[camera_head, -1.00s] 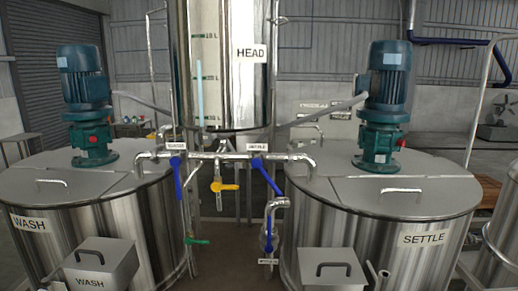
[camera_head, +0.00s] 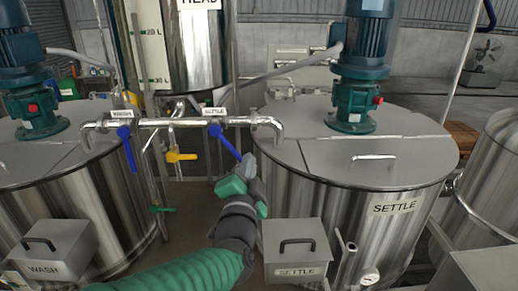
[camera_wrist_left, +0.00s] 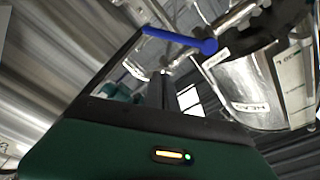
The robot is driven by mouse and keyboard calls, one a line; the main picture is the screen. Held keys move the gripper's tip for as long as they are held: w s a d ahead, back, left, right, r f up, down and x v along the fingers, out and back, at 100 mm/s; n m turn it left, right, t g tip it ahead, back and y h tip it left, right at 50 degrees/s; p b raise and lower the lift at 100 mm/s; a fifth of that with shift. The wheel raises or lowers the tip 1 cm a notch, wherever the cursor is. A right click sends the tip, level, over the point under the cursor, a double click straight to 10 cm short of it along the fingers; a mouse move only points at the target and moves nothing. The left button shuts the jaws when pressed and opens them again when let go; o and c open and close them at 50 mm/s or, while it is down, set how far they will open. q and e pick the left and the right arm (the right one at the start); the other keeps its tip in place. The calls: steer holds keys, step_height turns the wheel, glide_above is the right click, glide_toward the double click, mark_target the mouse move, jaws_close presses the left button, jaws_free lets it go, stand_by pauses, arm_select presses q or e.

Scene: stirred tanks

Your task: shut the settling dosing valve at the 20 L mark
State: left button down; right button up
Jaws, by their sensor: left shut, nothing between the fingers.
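The settle dosing valve has a blue lever (camera_head: 226,143) under a SETTLE tag (camera_head: 214,111) on the horizontal pipe. The lever slants down to the right. My left gripper (camera_head: 249,163) is shut and empty, its tip at the lever's lower end; I cannot tell whether they touch. In the left wrist view the blue lever (camera_wrist_left: 178,38) crosses above the green gripper body. The head tank (camera_head: 196,50) hangs above the pipe, with a sight tube (camera_head: 137,50) and marks at 20 L (camera_head: 153,32) and 30 L. The liquid level is hard to read. My right gripper is out of view.
The settle tank (camera_head: 310,205) stands at right, with a grey SETTLE box (camera_head: 295,250) close to my left arm. The wash tank (camera_head: 90,220) stands at left. Another blue lever (camera_head: 127,149), a yellow lever (camera_head: 182,156) and a green lever (camera_head: 161,209) are near the pipe.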

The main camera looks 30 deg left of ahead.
mark_target(238, 156)
arm_select(q)
steer(key=f+p+x, duration=0.1)
steer(key=p+x, duration=0.2)
steer(key=x, duration=0.6)
steer(key=shift+m, duration=0.7)
steer(key=shift+s+a+f, duration=0.55)
steer(key=shift+s+a, duration=0.1)
steer(key=shift+s, duration=0.1)
steer(key=shift+s+a+f, duration=0.55)
steer(key=shift+s+a, duration=0.1)
steer(key=shift+s, duration=0.1)
steer(key=shift+s+a+f+m+g+h+b, duration=0.15)
steer(key=shift+s+a+f+m+b, duration=0.3)
steer(key=shift+m, duration=0.6)
steer(key=shift+s+a+f+m+g+h, duration=0.1)
steer(key=shift+s+a+f+m, duration=0.1)
steer(key=shift+a+m, duration=0.65)
steer(key=shift+s+a+f+m+g+h+b, duration=0.15)
steer(key=shift+s+a+f+m+b, duration=0.2)
steer(key=shift+m, duration=0.85)
steer(key=shift+w+a, duration=0.1)
